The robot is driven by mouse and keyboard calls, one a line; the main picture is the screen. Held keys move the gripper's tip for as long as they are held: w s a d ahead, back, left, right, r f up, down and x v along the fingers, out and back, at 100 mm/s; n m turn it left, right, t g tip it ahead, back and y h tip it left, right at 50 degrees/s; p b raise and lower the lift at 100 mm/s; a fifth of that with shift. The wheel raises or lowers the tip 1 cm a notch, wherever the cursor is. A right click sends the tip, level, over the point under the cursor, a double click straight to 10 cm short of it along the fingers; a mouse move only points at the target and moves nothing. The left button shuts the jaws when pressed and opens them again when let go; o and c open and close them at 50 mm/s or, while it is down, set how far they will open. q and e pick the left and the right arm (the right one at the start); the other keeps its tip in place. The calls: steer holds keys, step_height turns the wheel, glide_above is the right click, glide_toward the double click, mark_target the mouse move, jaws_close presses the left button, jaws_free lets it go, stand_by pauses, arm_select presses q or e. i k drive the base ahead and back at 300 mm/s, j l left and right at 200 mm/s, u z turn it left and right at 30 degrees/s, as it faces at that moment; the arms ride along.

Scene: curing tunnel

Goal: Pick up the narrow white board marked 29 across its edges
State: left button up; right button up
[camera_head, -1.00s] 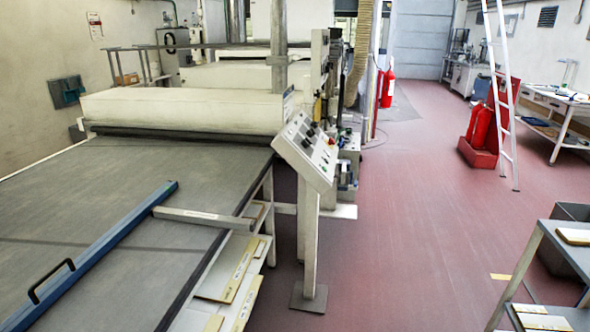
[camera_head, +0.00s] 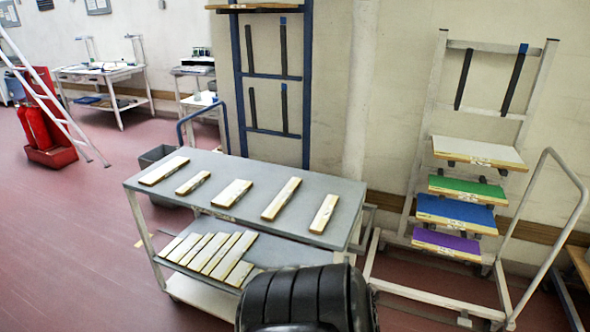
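Several pale boards with yellowish edges lie apart on the grey top of a cart (camera_head: 255,180). From left to right they are a long board (camera_head: 164,170), a short narrow board (camera_head: 193,182), a wider board (camera_head: 232,193), a long narrow board (camera_head: 281,198) and another narrow board (camera_head: 324,213). Small marks on them are too small to read, so I cannot tell which bears 29. More narrow boards (camera_head: 222,254) lie side by side on the cart's lower shelf. Neither of my grippers is in view.
A black ribbed part, apparently mine, covers the cart's near right corner. A rack (camera_head: 435,120) at right holds white, green, blue and purple boards. A blue frame (camera_head: 238,85) stands behind the cart. A ladder (camera_head: 50,90) and red extinguishers (camera_head: 40,125) stand left. Red floor is clear at left.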

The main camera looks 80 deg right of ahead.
mark_target(278, 204)
steer(key=z, duration=0.45)
steer(key=l+z, duration=0.15)
steer(key=z, duration=0.75)
steer(key=l+z, duration=0.15)
steer(key=z, duration=0.3)
steer(key=i+l+z, duration=0.1)
steer(key=l, duration=0.2)
steer(key=i+l+z, duration=0.1)
steer(key=l, duration=0.25)
steer(key=i, duration=0.05)
